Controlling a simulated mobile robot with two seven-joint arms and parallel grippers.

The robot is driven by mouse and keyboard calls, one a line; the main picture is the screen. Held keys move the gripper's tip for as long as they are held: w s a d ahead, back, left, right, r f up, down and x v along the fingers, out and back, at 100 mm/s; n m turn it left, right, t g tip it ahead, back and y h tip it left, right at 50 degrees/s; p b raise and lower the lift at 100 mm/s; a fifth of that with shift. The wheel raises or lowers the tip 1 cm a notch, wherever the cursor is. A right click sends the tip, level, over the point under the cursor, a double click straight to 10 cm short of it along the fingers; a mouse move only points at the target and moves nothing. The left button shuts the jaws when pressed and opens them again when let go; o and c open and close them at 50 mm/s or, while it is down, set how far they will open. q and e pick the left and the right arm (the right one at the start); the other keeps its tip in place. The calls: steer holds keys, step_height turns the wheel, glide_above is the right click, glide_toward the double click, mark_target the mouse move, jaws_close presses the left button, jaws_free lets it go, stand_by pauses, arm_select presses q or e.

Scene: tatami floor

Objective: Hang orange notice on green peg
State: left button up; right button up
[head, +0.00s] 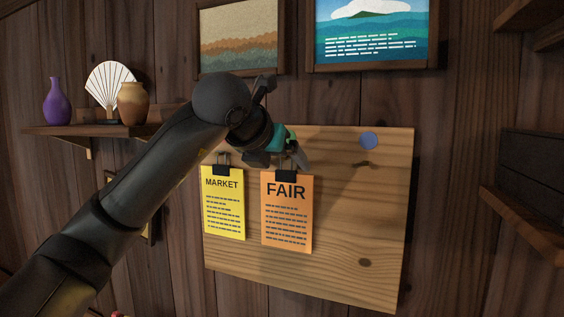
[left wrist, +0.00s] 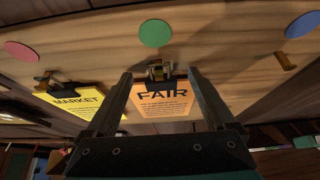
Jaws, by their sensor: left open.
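The orange notice (head: 287,213), marked FAIR, hangs upright by a black clip (head: 287,176) on the wooden board. In the left wrist view, the notice (left wrist: 165,106) sits below the green disc (left wrist: 155,33), with its clip at the brass-coloured green peg (left wrist: 159,68). In the head view, my gripper mostly hides the green disc and peg. My left gripper (left wrist: 160,78) is open, one finger on each side of the clip, with visible gaps. In the head view the left gripper (head: 284,155) is just above the notice. My right gripper is not in view.
A yellow MARKET notice (head: 223,203) hangs close on the left, under a pink disc (left wrist: 21,51). A blue disc (head: 368,140) marks an empty peg (left wrist: 285,62) on the right. A shelf (head: 95,130) holds vases and a fan. Framed pictures (head: 370,35) hang above.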

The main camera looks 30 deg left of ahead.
arm_select(q)
steer(key=shift+s+r, duration=0.3)
steer(key=shift+s, duration=0.15)
steer(key=b+v, duration=0.2)
steer(key=v, duration=1.2)
steer(key=shift+s+d, duration=0.1)
steer(key=shift+s, duration=0.05)
